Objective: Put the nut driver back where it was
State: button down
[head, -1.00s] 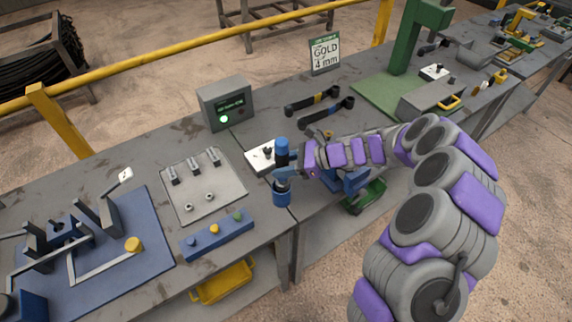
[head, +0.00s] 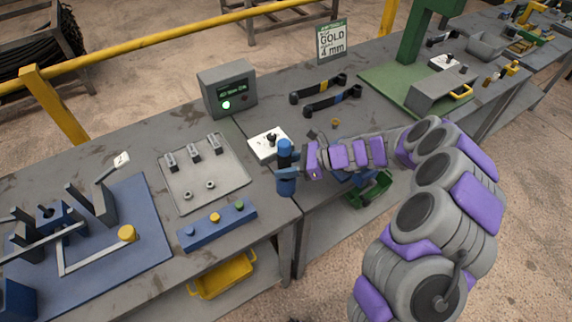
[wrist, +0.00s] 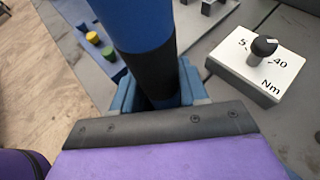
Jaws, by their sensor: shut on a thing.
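The nut driver (head: 285,149), a blue cylinder with a black band, stands about upright in my gripper (head: 286,170). Its blue lower part shows below the fingers, near the bench's front edge. In the wrist view, the nut driver (wrist: 140,22) rises blue and black between the blue fingers of my gripper (wrist: 158,92), which are shut on it. Its lower end is hidden in that view. A white dial box (head: 262,149) marked 5, 40 and Nm sits just behind the driver. In the wrist view the dial box (wrist: 235,75) lies to the right of my gripper.
A blue strip (head: 235,222) with coloured knobs and a grey plate (head: 180,200) with clamps and nuts lie left of the driver. A grey control box (head: 210,93) with a green light stands behind. Two black wrenches (head: 318,95) lie right. A green bin (head: 372,190) is below.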

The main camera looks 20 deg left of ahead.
jog(key=shift+d+r, duration=0.15)
jog(key=shift+d, duration=0.2)
jog(key=shift+a+f, duration=0.2)
jog(key=shift+f, duration=0.25)
jog(key=c, duration=0.5)
grip_release()
jog(key=shift+d, duration=0.1)
jog(key=shift+d, duration=0.1)
jog(key=p+v, duration=0.4)
jog(key=v, duration=1.3)
jog(key=shift+r, duration=0.1)
